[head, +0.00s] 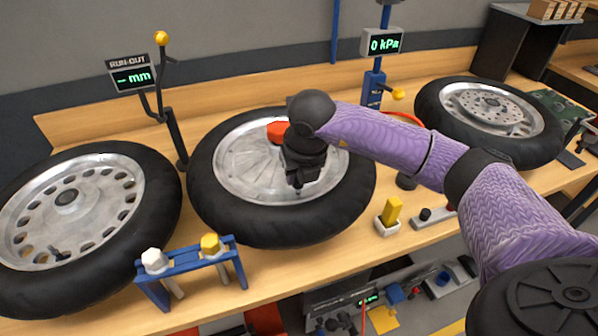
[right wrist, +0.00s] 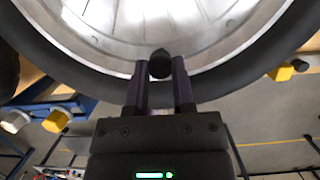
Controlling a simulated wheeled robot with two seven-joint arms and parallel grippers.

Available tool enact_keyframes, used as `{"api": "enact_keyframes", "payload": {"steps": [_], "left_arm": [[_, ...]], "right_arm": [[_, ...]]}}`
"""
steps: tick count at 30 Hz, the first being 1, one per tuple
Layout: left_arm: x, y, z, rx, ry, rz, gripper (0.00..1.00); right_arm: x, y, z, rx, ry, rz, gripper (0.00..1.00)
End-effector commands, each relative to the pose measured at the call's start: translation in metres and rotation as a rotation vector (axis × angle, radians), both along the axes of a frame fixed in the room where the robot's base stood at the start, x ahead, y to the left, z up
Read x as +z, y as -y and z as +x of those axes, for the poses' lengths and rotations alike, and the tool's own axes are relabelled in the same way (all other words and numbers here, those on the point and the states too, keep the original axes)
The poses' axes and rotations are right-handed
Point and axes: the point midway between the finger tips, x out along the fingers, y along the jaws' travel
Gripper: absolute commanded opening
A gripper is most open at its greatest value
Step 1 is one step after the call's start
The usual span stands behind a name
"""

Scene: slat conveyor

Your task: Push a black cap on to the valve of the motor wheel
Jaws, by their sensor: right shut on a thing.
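A wheel with a black tyre (head: 275,225), a silver finned rim and a red piece (head: 278,131) near its hub lies flat in the middle of the bench; I take it for the motor wheel. My right gripper (head: 299,192) points down over the near side of its rim. In the right wrist view my right gripper (right wrist: 160,72) is shut on a small black cap (right wrist: 160,62) at its fingertips, in front of the silver rim's edge. The valve is hidden; I cannot tell whether the cap touches it. My left gripper is not in view.
Other wheels lie at left (head: 150,245) and right (head: 535,150). A blue stand (head: 190,265) with a white and a yellow knob is at the front. A run-out gauge (head: 132,78) and a 0 kPa display (head: 382,44) rise behind. A small white holder (head: 388,226) has a yellow piece.

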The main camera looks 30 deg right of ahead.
Motion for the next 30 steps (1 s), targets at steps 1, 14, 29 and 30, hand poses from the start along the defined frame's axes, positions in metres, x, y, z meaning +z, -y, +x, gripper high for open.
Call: {"api": "enact_keyframes", "payload": {"steps": [1, 14, 29, 30], "left_arm": [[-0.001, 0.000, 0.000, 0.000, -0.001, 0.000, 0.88], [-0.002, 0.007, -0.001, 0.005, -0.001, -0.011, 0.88], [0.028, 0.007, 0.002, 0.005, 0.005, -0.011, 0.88], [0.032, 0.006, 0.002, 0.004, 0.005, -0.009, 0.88]], "right_arm": [[-0.001, 0.000, 0.000, 0.000, 0.000, 0.000, 0.00], [-0.002, 0.000, 0.000, 0.000, 0.000, 0.000, 0.71], [0.037, 0.000, 0.000, 0.000, 0.001, 0.001, 0.71], [0.042, 0.000, 0.000, 0.000, 0.001, 0.001, 0.71]]}}
